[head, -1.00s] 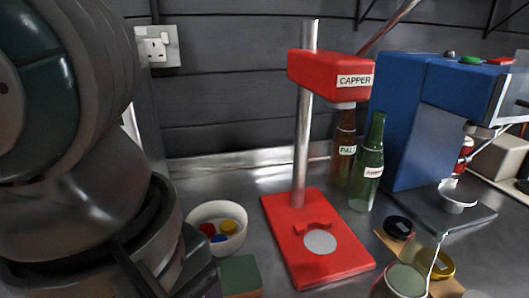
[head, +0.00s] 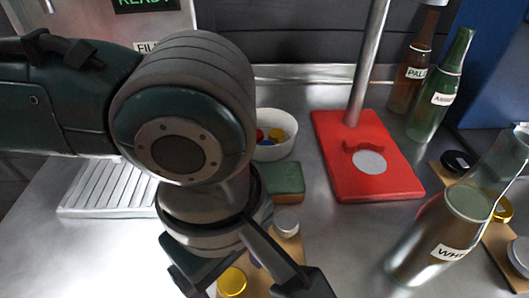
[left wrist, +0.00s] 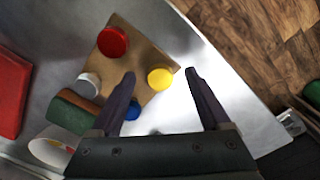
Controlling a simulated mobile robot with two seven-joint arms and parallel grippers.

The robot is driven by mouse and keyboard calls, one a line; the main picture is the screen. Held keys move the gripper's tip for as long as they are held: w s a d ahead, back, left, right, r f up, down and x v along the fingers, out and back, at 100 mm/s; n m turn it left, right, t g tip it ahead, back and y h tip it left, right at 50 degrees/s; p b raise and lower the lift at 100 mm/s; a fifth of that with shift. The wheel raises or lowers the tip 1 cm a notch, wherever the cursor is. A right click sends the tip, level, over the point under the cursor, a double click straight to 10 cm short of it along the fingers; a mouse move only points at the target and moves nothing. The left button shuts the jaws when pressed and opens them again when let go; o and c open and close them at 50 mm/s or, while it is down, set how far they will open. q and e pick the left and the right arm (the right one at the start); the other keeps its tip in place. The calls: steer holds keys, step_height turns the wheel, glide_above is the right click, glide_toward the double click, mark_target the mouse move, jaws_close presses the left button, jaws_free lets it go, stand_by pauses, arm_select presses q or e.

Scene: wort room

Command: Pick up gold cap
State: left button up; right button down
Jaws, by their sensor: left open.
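The gold cap (head: 232,282) lies on a tan board at the bottom of the head view. It shows as a yellow disc (left wrist: 160,80) near the board's edge in the left wrist view. My left gripper (head: 243,272) is open and empty, pointing down over the board. In the left wrist view its fingertips (left wrist: 160,74) appear on either side of the gold cap. I cannot tell how far above it they are. A red cap (left wrist: 113,42), a silver cap (left wrist: 88,85) and a partly hidden blue cap (left wrist: 132,112) are also there. My right gripper is out of view.
The red capper base (head: 380,185) is to the right.

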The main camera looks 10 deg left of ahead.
arm_select(q)
steer(key=shift+c, duration=0.3)
jaws_close()
stand_by(0.3)
steer(key=shift+r, duration=0.1)
